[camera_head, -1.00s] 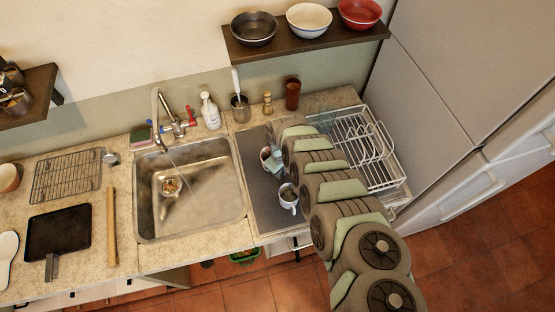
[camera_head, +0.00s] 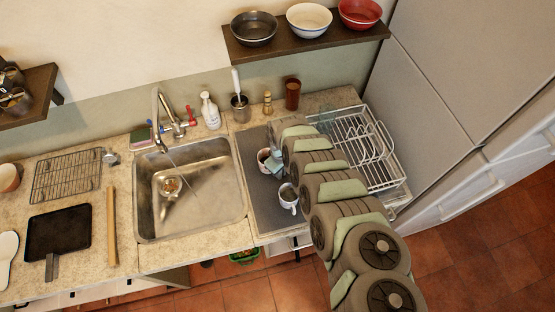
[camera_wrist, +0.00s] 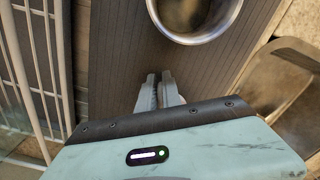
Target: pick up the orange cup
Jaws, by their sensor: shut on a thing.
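A cup (camera_head: 263,157) with a pale rim and a brownish inside stands on the dark mat right of the sink. In the wrist view the cup (camera_wrist: 196,16) shows at the top, cut off by the edge. No clearly orange colour shows on it. My gripper (camera_head: 275,163) is at the right side of this cup. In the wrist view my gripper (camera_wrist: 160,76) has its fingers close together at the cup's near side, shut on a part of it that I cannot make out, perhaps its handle. A tall reddish-brown cup (camera_head: 292,94) stands at the back of the counter.
A white mug (camera_head: 289,197) stands on the mat (camera_head: 262,205) in front of the cup. A wire dish rack (camera_head: 385,178) is on the right. The sink (camera_head: 207,207) is on the left. A utensil pot (camera_head: 240,109) and a pepper mill (camera_head: 267,102) stand behind.

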